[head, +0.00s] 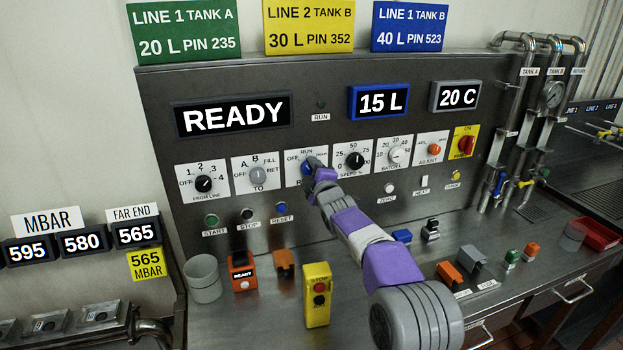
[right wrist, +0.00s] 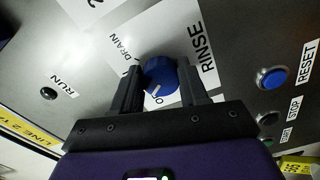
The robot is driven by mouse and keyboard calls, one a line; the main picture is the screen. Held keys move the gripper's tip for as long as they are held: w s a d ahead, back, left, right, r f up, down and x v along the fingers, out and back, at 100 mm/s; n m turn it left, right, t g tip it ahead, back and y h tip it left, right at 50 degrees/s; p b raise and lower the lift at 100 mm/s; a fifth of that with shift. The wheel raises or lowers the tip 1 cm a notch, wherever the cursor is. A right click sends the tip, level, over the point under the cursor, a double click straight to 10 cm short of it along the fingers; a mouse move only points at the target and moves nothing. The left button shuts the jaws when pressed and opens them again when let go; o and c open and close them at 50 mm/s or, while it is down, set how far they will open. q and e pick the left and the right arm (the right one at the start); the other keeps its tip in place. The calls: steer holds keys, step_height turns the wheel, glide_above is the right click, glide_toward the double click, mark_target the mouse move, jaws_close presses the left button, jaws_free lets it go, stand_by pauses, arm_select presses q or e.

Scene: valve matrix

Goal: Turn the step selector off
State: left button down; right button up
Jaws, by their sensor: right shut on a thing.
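The step selector is a blue knob (head: 309,162) on a white plate in the panel's middle row, with OFF, RUN and DRAIN lettering around it. In the right wrist view the blue knob (right wrist: 160,75) sits between the two dark fingers, beside the words DRAIN and RINSE. My right gripper (head: 317,172) reaches up to the panel and is shut on this knob. The gripper covers part of the plate, and I cannot tell exactly which position the knob points to. My left gripper is not in view.
A black-pointer dial (head: 354,159) is close on the right and a grey FILL selector (head: 258,174) on the left. The blue RESET button (head: 281,208) is just below left. A yellow stop pendant (head: 317,295) stands on the bench below. The READY display (head: 233,115) is above.

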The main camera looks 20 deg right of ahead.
steer(key=shift+n+b, duration=0.85)
steer(key=shift+n, duration=0.65)
steer(key=o, duration=1.1)
steer(key=shift+c, duration=0.2)
steer(key=shift+s+b, duration=0.3)
steer(key=shift+s, duration=0.15)
steer(key=s+b, duration=0.1)
steer(key=s, duration=0.5)
steer(key=shift+s+d+b, duration=0.2)
steer(key=shift+s+b, duration=0.15)
steer(key=shift+b, duration=0.05)
